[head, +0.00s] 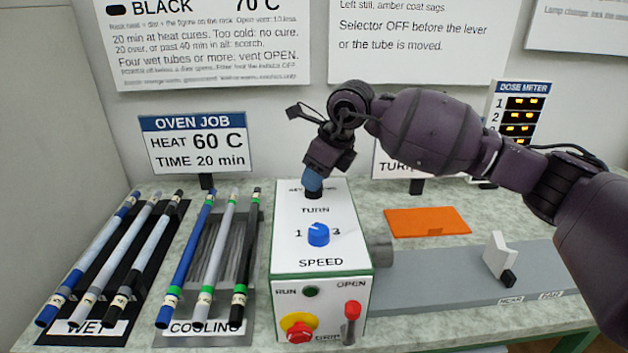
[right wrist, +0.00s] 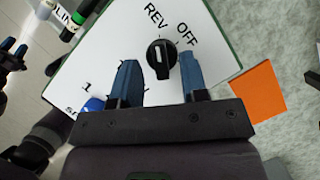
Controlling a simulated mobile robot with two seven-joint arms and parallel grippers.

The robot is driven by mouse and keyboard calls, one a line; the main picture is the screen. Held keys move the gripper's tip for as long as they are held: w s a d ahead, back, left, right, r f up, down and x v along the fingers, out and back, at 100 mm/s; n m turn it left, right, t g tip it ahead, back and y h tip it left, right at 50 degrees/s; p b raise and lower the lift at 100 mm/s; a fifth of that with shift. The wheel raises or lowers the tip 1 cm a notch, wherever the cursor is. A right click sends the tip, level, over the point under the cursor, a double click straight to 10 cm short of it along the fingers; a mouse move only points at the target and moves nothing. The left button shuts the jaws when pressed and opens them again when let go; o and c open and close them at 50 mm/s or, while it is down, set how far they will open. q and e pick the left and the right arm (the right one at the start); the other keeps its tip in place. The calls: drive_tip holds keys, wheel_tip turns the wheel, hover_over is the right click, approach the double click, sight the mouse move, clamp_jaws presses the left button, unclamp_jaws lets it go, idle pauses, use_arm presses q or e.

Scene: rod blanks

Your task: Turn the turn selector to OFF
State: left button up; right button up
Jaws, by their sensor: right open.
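The turn selector is a black knob (right wrist: 161,60) on the white panel of the control box (head: 343,262). In the right wrist view its white mark points toward the REV label (right wrist: 155,15), with the OFF label (right wrist: 188,35) to the right. In the head view it is mostly hidden under my right gripper (head: 312,186). My right gripper (right wrist: 160,70) is open, its two blue fingers on either side of the knob; I cannot tell whether they touch it. At the left edge of the right wrist view, a dark part with blue tips looks like my left gripper (right wrist: 14,50).
A blue speed dial (head: 318,235) sits nearer on the same panel. A red lever (head: 352,312) and a red-yellow button (head: 299,328) are on the front face. Rods lie on racks to the left. An orange mat (head: 427,222) and a grey rail (head: 440,290) are to the right.

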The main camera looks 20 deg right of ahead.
drive_tip(key=shift+w+a+f, duration=0.15)
drive_tip(key=shift+w+f, duration=0.05)
drive_tip(key=shift+f, duration=0.45)
drive_tip(key=shift+c, duration=0.3)
clamp_jaws()
